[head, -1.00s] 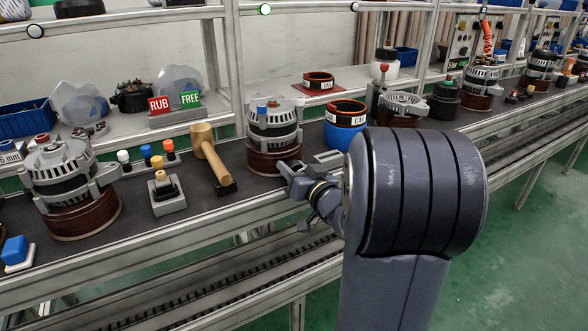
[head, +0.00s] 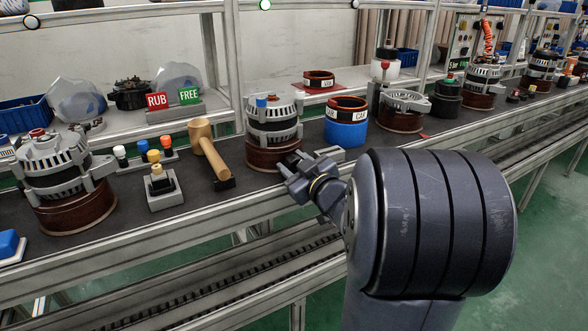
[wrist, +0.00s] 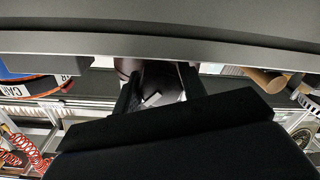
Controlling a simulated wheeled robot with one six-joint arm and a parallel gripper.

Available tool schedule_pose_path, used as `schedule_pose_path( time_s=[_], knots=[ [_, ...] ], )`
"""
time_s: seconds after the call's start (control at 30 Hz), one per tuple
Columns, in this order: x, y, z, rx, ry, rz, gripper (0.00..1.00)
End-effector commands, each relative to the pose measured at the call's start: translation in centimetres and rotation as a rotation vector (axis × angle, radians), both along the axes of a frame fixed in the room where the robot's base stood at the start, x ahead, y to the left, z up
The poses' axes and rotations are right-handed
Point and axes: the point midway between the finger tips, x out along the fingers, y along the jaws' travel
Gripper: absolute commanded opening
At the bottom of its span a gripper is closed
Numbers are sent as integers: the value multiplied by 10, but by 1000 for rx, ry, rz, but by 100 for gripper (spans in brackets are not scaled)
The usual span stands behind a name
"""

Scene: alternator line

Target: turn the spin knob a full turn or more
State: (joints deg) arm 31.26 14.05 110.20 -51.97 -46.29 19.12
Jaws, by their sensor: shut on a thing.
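An alternator (head: 273,117) with a blue and a red cap on top sits on a round brown base (head: 270,153) at the near side of the bench. My gripper (head: 288,168) is at the front right of that base, low over the bench edge. Its fingers (wrist: 158,90) reach towards a dark round body in the wrist view. They are shut on a small part with a pale grey mark (wrist: 152,99) between them, which seems to be the spin knob. The knob is mostly hidden by my gripper in the head view.
A blue ring stand (head: 345,133) and a small grey block (head: 330,154) are close on the right. Another alternator (head: 60,165) is at far left.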

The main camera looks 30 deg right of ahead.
Motion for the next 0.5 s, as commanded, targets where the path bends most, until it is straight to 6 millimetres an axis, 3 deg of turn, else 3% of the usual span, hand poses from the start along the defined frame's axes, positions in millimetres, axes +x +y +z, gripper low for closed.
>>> schedule_pose_path(
  time_s=[0.5],
  knots=[
    [0,1,-1,-251,-7,1,17]
  ],
)
